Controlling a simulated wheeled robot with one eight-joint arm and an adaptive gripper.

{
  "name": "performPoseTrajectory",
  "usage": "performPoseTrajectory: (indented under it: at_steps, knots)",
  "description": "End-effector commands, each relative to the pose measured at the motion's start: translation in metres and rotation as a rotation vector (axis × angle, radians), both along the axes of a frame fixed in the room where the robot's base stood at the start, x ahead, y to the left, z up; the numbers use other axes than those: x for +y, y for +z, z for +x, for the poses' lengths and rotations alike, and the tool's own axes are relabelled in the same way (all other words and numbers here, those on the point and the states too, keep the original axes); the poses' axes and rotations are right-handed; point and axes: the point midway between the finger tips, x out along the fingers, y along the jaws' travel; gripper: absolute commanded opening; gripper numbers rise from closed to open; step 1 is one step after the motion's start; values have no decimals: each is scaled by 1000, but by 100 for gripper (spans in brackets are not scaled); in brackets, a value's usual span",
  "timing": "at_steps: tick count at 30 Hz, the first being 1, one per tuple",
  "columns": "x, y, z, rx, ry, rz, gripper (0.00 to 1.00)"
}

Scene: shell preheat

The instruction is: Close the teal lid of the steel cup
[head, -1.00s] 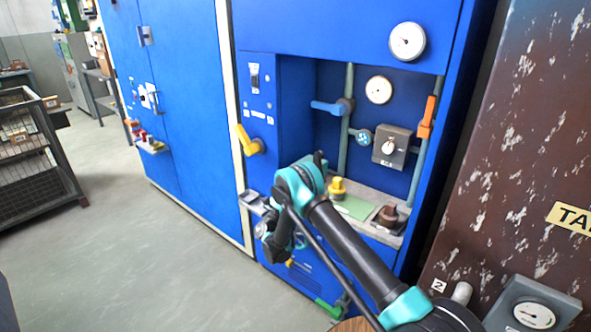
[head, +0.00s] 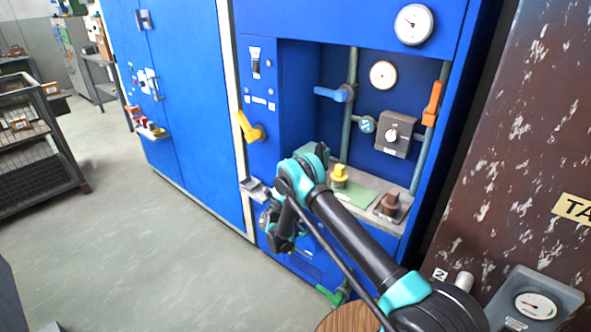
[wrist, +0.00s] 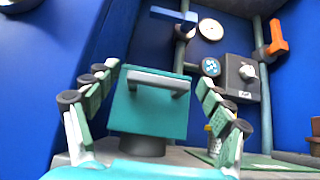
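The teal lid (wrist: 152,108) stands raised, broad face toward the wrist camera, with a grey bar handle across its upper part. Below it shows a dark round part of the steel cup (wrist: 143,146); the cup's rim and opening cannot be made out. My gripper (wrist: 158,76) is open, one finger on the left of the lid and one on the right, with no clear contact. In the head view my arm covers the gripper and the cup.
The cup's ledge lies in a blue recess. Above are a blue lever (head: 333,93), a grey switch box (head: 395,135) and an orange handle (head: 432,103).

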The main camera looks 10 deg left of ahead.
Motion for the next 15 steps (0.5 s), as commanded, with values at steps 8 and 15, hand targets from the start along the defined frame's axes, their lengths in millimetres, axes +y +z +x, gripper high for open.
performPoseTrajectory:
  at_steps: [8,15]
  knots:
    - [2,-2,-2,0,1,-1,81]
    - [19,-9,-31,-1,4,-1,81]
